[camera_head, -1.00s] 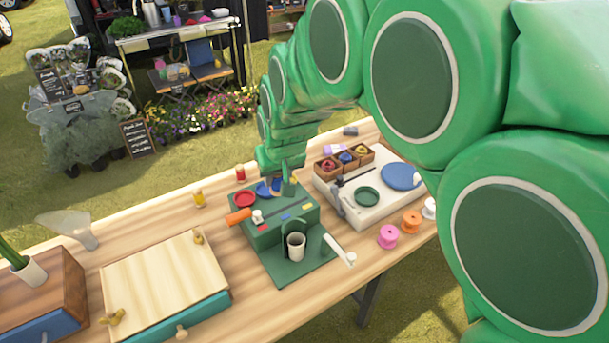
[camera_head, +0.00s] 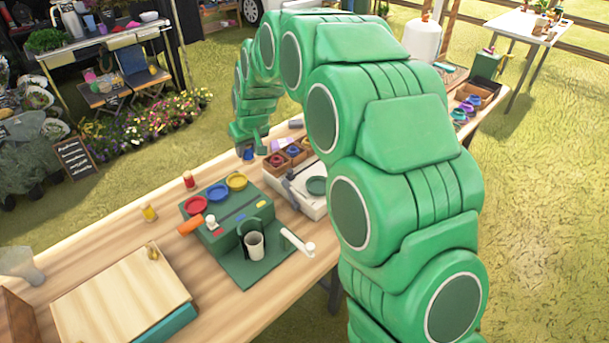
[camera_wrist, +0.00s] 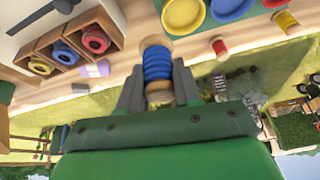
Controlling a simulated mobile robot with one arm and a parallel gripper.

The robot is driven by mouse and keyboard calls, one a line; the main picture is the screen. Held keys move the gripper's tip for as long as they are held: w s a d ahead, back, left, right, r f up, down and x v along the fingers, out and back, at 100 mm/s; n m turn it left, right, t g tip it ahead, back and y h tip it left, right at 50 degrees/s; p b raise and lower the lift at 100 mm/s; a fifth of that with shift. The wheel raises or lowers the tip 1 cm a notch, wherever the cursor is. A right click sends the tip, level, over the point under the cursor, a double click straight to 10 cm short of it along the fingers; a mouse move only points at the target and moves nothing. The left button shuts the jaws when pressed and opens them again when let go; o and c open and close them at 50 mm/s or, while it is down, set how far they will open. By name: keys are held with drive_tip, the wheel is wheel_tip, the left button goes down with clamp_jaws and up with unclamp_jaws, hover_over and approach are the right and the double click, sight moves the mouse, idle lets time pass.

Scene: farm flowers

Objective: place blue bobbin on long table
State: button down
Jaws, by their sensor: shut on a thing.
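The blue bobbin (camera_wrist: 158,66), blue thread on a wooden core, is clamped between the two fingers of my gripper (camera_wrist: 158,92). In the head view my gripper (camera_head: 250,146) holds the bobbin (camera_head: 248,154) near the back edge of the long wooden table (camera_head: 105,232), behind the green box with coloured dishes. A small gap above the table or contact with it cannot be told. In the wrist view the bobbin's upper end overlaps the table top (camera_wrist: 200,46), and its lower end shows against the grass.
The green box (camera_head: 240,222) carries red, blue and yellow dishes. Red (camera_head: 189,180) and yellow (camera_head: 149,212) bobbins stand left of my gripper. Wooden boxes (camera_head: 288,153) with coloured rings stand to its right. A white-topped table (camera_head: 520,24) stands at the far right.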

drive_tip(key=shift+w+a+f, duration=0.45)
drive_tip(key=shift+w+f, duration=1.7)
drive_tip(key=shift+w, duration=0.95)
drive_tip(key=shift+w+a+f, duration=0.45)
drive_tip(key=shift+w+f, duration=1.65)
drive_tip(key=shift+w, duration=1)
drive_tip(key=shift+w+a+f, duration=0.45)
drive_tip(key=shift+w+f, duration=1.7)
drive_tip(key=shift+w, duration=0.95)
drive_tip(key=shift+f, duration=1.5)
drive_tip(key=c, duration=0.8)
unclamp_jaws()
drive_tip(key=shift+f, duration=0.1)
drive_tip(key=shift+v, duration=6.1)
